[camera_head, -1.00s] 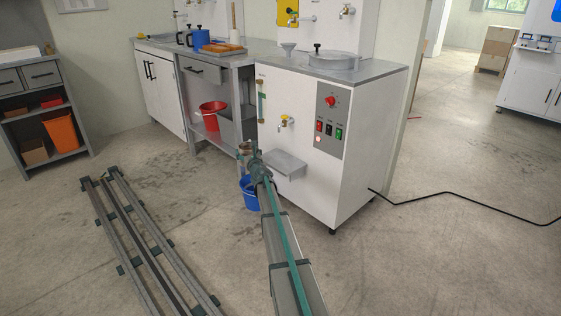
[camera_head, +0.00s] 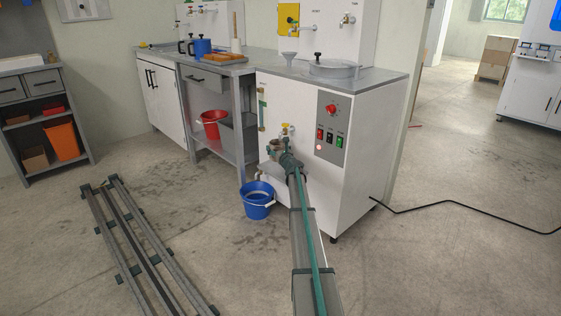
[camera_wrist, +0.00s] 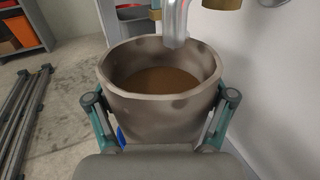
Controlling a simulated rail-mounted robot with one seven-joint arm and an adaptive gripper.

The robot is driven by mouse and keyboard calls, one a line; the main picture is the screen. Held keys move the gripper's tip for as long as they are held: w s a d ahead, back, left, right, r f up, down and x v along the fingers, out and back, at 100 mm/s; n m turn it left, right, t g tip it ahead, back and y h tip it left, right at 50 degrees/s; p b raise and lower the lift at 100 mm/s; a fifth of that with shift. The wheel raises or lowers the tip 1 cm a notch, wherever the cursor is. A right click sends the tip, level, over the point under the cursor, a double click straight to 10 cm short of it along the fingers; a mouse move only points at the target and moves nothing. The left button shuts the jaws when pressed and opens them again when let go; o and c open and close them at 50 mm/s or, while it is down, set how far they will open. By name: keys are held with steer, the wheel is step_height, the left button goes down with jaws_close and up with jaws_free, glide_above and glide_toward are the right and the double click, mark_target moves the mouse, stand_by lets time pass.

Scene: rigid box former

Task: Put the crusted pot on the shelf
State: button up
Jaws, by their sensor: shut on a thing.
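The crusted pot (camera_wrist: 158,103) is grey-brown with darker blotches, and brown matter covers its inside bottom. My gripper (camera_wrist: 160,125) is shut on it, one finger on each side, and the pot is upright. A metal tap spout (camera_wrist: 175,22) hangs over the pot's far rim. In the head view the pot (camera_head: 273,147) is small at the end of my arm, in front of the white machine (camera_head: 274,105) and near its tap (camera_head: 286,130). A grey lower shelf (camera_head: 224,151) lies under the workbench to the left.
A blue bucket (camera_head: 257,201) stands on the floor below the tap. A red bucket (camera_head: 211,124) is on the lower shelf. A shelf unit (camera_head: 37,118) with orange bins stands at far left. Metal rails (camera_head: 137,245) lie on the floor. A black cable (camera_head: 450,200) runs right.

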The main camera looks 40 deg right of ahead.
steer(key=shift+w+d, duration=0.15)
steer(key=shift+d, duration=0.35)
steer(key=shift+d+f+b, duration=0.35)
steer(key=shift+d+b, duration=0.1)
steer(key=shift+d, duration=0.05)
steer(key=shift+d+f+b, duration=0.15)
steer(key=shift+f+b, duration=1.75)
steer(key=shift+f, duration=1.15)
steer(key=shift+f, duration=0.2)
steer(key=o, duration=1.6)
steer(key=shift+r, duration=0.1)
